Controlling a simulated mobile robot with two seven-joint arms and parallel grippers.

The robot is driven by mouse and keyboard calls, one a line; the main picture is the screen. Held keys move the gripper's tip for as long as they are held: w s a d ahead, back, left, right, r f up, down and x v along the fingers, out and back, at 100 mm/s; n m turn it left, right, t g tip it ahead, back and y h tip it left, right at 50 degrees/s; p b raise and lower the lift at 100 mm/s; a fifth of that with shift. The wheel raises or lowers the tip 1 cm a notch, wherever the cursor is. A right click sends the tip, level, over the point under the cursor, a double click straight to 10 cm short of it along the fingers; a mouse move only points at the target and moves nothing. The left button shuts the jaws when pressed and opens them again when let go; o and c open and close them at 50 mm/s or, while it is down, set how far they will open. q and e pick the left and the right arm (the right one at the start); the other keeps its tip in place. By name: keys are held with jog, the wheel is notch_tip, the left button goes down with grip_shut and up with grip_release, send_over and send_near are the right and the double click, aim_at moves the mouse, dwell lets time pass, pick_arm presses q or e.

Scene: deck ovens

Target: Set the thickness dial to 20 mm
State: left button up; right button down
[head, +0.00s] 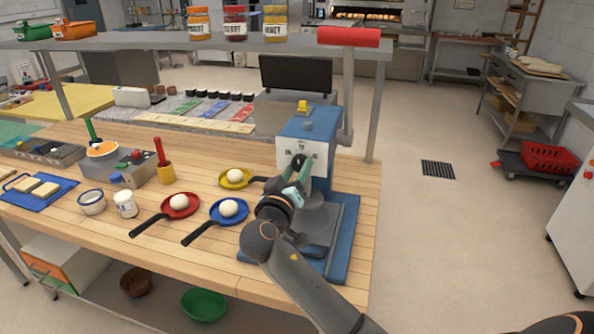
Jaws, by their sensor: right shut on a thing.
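The blue and grey press machine (325,142) stands at the right end of the wooden bench. Its pale front panel carries a dark round dial (298,161) with small marks around it. My right gripper (299,176) reaches up to the panel and is shut on the dial. The fingers cover part of the dial, and the marks are too small to read, so its setting cannot be told. My left gripper is not in view.
Red (180,206), blue (229,212) and yellow (234,179) pans, each with a white dough ball, stand left of the machine. The bench's right edge is close, with open floor beyond.

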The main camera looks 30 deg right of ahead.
jog(key=n, duration=0.5)
jog(key=shift+n, duration=0.3)
jog(key=n, duration=0.6)
jog(key=shift+r, duration=0.1)
jog(key=shift+n, duration=0.3)
jog(key=shift+c, duration=1.7)
grip_release()
